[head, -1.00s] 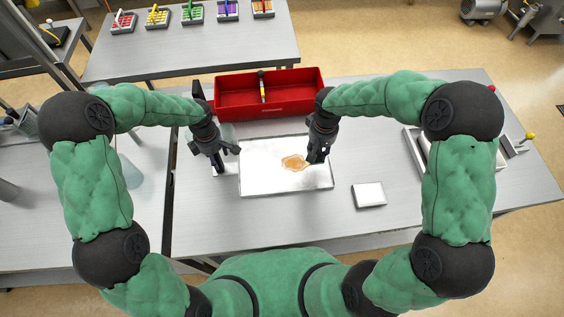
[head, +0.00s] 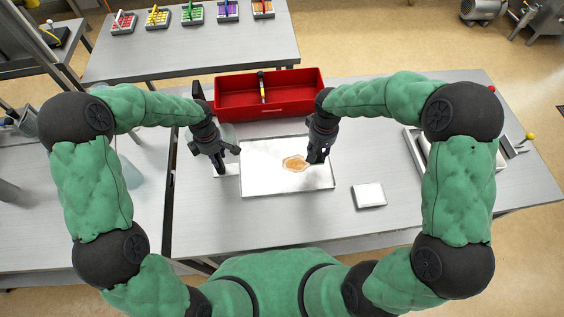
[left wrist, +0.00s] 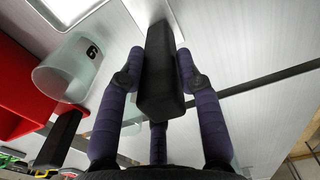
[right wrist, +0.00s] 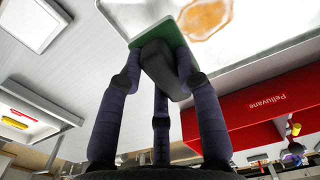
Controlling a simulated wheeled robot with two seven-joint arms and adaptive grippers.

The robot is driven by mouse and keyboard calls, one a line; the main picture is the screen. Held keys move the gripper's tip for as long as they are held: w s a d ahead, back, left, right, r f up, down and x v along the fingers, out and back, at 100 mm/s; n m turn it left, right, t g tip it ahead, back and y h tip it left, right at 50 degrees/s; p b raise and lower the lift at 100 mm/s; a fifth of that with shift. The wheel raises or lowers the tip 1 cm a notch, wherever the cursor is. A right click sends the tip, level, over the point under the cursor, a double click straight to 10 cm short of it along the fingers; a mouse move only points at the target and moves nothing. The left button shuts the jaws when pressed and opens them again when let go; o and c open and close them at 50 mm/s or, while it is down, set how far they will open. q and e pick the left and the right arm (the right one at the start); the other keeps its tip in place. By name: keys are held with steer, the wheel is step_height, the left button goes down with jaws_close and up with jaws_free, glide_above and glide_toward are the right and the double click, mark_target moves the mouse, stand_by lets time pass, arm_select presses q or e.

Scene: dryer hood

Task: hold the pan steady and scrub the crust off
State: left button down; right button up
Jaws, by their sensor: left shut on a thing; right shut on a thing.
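The white rectangular pan (head: 262,184) lies on the metal table with a tan-brown crust patch (head: 295,163) on it. The crust also shows in the right wrist view (right wrist: 206,18). My right gripper (head: 318,157) is over the pan's right part, just right of the crust. It is shut on a dark-handled scrubber with a green pad (right wrist: 150,33). I cannot tell whether the pad touches the pan.
A red bin (head: 290,109) holding a yellow-and-black tool stands behind the pan. A clear cup marked 6 (left wrist: 70,67) is near my left gripper. A small white square dish (head: 369,195) lies to the pan's right. The table in front of the pan is clear.

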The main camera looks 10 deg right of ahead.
arm_select(q)
steer(key=shift+s+f, duration=0.1)
steer(key=shift+f, duration=0.05)
arm_select(e)
steer(key=shift+f, duration=0.1)
arm_select(q)
steer(key=c, duration=0.8)
jaws_free()
step_height(320, 180, up, 12)
steer(key=shift+r, duration=0.1)
